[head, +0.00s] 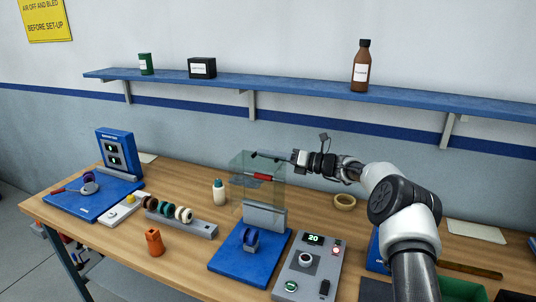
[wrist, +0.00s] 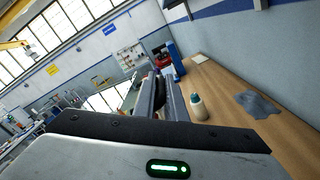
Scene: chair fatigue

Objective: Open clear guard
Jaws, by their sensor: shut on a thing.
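The clear guard (head: 244,190) is a see-through, slightly green panel standing up above a blue machine base (head: 225,262). A red strip (head: 263,177) shows on it, and a grey block (head: 265,216) stands at its foot. My gripper (head: 265,156) reaches in from the right at the guard's upper edge, just above the red strip. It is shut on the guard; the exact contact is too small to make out. In the wrist view my fingers (wrist: 158,97) point away close together, and the guard cannot be made out there.
A control box (head: 308,262) reading 20 stands right of the base. A white bottle (head: 219,193), a rack of rollers (head: 180,220) and an orange object (head: 154,242) stand left. A tape ring (head: 345,200) lies behind my arm. A blue shelf (head: 300,93) runs above.

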